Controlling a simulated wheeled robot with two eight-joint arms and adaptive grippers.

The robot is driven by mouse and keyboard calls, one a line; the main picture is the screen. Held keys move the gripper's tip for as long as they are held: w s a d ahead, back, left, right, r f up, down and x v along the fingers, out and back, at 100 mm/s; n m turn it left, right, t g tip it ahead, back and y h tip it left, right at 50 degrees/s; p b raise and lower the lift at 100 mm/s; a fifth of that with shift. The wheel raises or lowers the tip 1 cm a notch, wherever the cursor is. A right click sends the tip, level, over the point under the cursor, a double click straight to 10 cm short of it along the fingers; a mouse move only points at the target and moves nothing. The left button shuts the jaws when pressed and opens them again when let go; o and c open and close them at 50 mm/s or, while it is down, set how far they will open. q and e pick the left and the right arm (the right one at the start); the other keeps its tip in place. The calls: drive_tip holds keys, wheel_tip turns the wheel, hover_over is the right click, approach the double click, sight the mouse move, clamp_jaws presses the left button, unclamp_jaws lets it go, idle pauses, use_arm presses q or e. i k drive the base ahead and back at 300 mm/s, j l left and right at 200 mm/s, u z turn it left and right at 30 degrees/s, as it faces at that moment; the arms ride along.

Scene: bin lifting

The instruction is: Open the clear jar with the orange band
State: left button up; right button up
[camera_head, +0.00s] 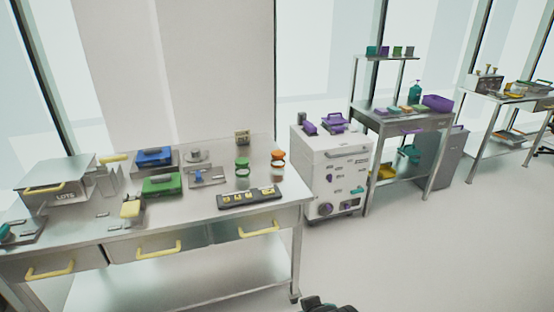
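The clear jar with the orange band (278,158) stands upright at the back right of the steel workbench (190,232). Its top looks orange and its lower part pale. It is small in the view, so the lid's fit cannot be made out. A similar jar with green (242,167) stands just left of it. No gripper fingers show in the head view, and nothing touches the jar.
A black tray with yellow pieces (250,204) lies in front of the jars. A small beige box (242,138) stands behind them. Blue (154,156) and green (161,184) cases sit to the left. A white cabinet (335,165) stands right of the bench. The floor at right is clear.

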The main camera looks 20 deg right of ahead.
sight(276, 164)
drive_tip(key=i+l+u, duration=0.45)
drive_tip(key=i+l, duration=0.65)
drive_tip(key=i, duration=0.15)
